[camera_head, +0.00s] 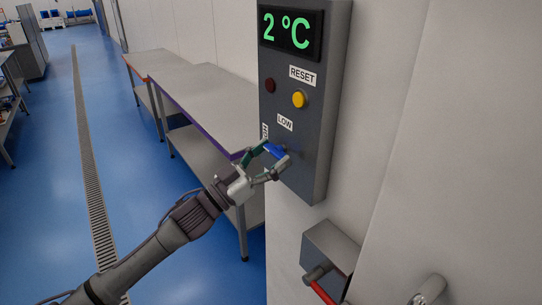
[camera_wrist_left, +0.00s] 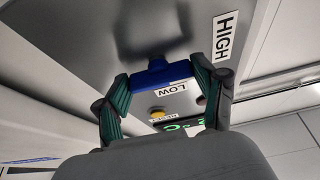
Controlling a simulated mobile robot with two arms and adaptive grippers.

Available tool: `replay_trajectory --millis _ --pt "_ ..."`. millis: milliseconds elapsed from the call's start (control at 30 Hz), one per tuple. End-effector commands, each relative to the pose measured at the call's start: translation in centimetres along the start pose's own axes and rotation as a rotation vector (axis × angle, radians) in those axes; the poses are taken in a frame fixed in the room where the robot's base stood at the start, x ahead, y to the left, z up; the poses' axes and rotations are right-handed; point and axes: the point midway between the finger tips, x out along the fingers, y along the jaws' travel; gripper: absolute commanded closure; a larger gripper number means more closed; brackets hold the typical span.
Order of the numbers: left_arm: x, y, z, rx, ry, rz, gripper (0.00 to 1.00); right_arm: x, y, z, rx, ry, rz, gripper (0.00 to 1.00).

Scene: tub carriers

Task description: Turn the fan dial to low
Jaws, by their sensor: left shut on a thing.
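The fan dial is a blue bar-shaped knob (camera_head: 274,150) low on a grey control panel (camera_head: 304,172). My left gripper (camera_head: 276,158) is at the panel with its fingers around the dial. In the left wrist view the blue dial (camera_wrist_left: 162,73) sits between the two green-padded fingers (camera_wrist_left: 160,72), which close on its ends. A LOW label (camera_head: 285,122) is just above the dial in the head view. A HIGH label (camera_wrist_left: 227,37) shows to the right in the wrist view. Which way the dial points is unclear. My right gripper is not in view.
Above the dial are a yellow button (camera_head: 298,99), a RESET label (camera_head: 302,75), a dark red lamp (camera_head: 269,85) and a green temperature display (camera_head: 291,31). A red-handled box (camera_head: 332,246) is on the wall below. Steel tables (camera_head: 212,101) stand left of the panel; blue floor there is open.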

Motion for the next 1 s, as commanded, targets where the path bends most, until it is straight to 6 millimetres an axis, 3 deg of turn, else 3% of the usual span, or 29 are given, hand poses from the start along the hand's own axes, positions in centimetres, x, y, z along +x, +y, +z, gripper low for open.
replay_trajectory --millis 500,1000 --pt "0.0 -0.3 0.0 0.373 0.000 0.153 0.65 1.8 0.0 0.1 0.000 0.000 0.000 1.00" --pt "0.1 -0.5 -0.3 0.812 0.000 0.334 0.65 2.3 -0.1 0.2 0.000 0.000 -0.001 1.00"
